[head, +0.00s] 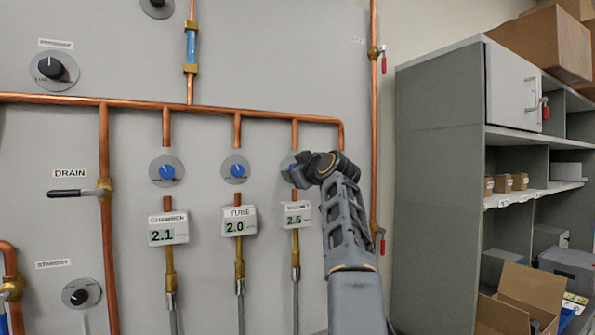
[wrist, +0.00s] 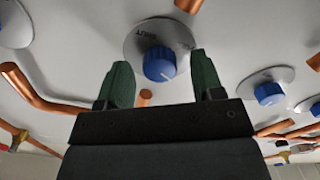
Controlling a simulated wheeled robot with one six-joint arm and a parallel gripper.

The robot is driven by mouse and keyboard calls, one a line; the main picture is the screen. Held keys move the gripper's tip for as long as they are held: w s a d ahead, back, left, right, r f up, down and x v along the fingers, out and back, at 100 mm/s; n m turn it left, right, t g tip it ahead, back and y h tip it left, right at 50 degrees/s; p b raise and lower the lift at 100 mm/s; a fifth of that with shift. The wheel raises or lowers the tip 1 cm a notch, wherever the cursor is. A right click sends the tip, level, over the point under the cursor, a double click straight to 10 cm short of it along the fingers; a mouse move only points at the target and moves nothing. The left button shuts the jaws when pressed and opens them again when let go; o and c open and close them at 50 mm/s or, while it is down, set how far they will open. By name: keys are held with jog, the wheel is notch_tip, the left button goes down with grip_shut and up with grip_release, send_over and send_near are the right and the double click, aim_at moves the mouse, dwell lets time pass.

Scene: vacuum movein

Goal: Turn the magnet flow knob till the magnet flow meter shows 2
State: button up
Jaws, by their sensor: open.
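The magnet flow knob, a blue knob (wrist: 160,66) with a white pointer line on a grey round plate, shows in the wrist view between and beyond the fingertips. In the head view my arm hides most of it; part of its plate (head: 287,162) shows. The magnet flow meter (head: 295,214), a white box with a green display below the knob, appears to read 2.5; its label is partly blurred. My gripper (wrist: 160,62) is open, its two dark green fingers on either side of the knob in the picture. I cannot tell whether they touch it.
The tube knob (head: 236,170) and chamber knob (head: 166,171) sit left of the magnet knob, with meters reading 2.0 (head: 239,221) and 2.1 (head: 168,228). Copper pipes (head: 220,109) run across the panel. A grey shelf unit (head: 440,190) with boxes stands right.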

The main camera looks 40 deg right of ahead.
jog(key=s+a+b, duration=0.2)
jog(key=s+b, duration=0.4)
jog(key=s, duration=0.7)
jog(key=shift+s, duration=0.35)
